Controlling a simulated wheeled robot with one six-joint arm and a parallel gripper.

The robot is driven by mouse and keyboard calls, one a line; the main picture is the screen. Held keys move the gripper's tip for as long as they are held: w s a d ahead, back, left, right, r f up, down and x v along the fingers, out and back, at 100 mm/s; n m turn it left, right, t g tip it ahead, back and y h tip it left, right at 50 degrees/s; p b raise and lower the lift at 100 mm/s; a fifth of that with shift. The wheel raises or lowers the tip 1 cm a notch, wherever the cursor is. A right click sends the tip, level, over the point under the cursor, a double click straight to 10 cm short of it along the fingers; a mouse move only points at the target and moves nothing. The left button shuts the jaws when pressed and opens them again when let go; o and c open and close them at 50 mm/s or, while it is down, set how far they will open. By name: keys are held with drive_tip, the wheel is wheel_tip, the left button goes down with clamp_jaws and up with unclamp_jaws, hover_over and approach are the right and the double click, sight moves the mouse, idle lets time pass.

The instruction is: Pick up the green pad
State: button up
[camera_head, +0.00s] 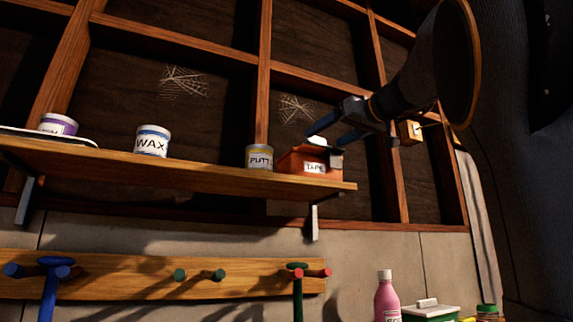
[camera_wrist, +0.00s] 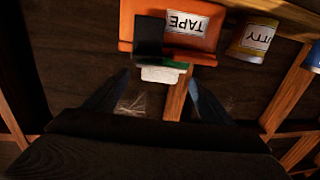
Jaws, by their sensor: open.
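A small green pad (camera_wrist: 178,66) with a pale white part lies at the edge of the orange TAPE box (camera_wrist: 198,20) in the wrist view. In the head view a small pale piece (camera_head: 316,141) shows on top of that box (camera_head: 295,161), and its green is hard to make out. My gripper (camera_head: 324,138) is open and empty, just above the box at the shelf's right end. In the wrist view the pad's pale part lies between the fingertips (camera_wrist: 158,77) in the picture. I cannot tell whether they touch it.
A dark block (camera_wrist: 148,37) sits beside the pad. The PUTTY can (camera_head: 259,157) stands close left of the box on the wooden shelf (camera_head: 180,174), with the WAX can (camera_head: 152,141) farther left. Wall studs (camera_head: 264,80) rise behind. Pegs and a pink bottle (camera_head: 387,298) are below.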

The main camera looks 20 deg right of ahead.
sight(318, 139)
drive_tip(key=w+p, duration=0.2)
drive_tip(key=w, duration=0.1)
drive_tip(key=w+a+p, duration=0.1)
drive_tip(key=shift+w+r+p, duration=0.3)
drive_tip(key=shift+w+r, duration=0.1)
drive_tip(key=shift+w+a+f, duration=0.1)
drive_tip(key=shift+w+f, duration=0.05)
drive_tip(key=shift+w, duration=0.6)
drive_tip(key=c, duration=1.2)
drive_tip(key=shift+c, duration=0.3)
drive_tip(key=shift+r, duration=0.2)
wheel_tip(318, 139, up, 18)
drive_tip(key=p, duration=0.5)
drive_tip(key=shift+f, duration=0.2)
